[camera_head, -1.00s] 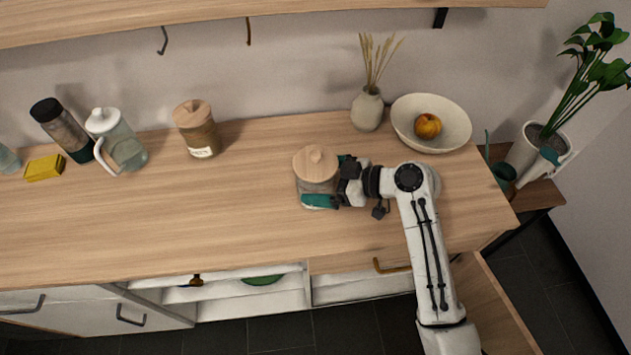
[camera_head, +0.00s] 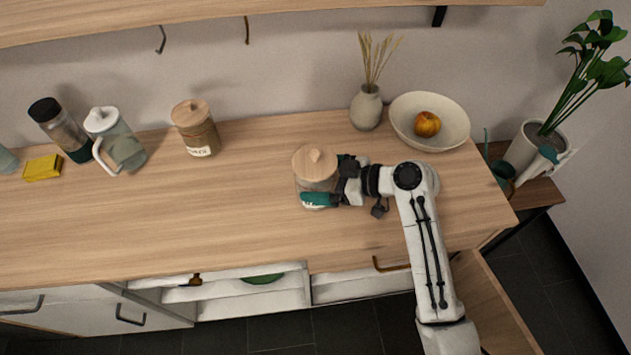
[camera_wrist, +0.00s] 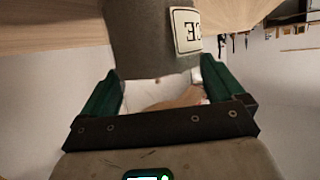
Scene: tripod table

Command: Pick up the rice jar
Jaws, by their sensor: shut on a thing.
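The rice jar (camera_head: 314,182) is a squat glass jar with a round wooden lid and knob, at the middle right of the counter. In the wrist view its grey body (camera_wrist: 145,35) fills the upper middle, with a pale label (camera_wrist: 187,30) partly readable as "CE". My gripper (camera_head: 331,181) reaches it from the right, shut on its sides, with a teal finger in front and another partly hidden behind. In the wrist view my gripper (camera_wrist: 160,75) has one finger on each side of the jar. I cannot tell if the jar's base touches the counter.
A grey vase (camera_head: 366,108) and a bowl (camera_head: 402,135) with a fruit (camera_head: 427,124) stand behind. Another wooden-lidded jar (camera_head: 195,128), a pitcher (camera_head: 125,148), a dark-capped bottle (camera_head: 62,130) and a yellow block (camera_head: 43,168) are left. The counter (camera_head: 170,220) is clear at front left.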

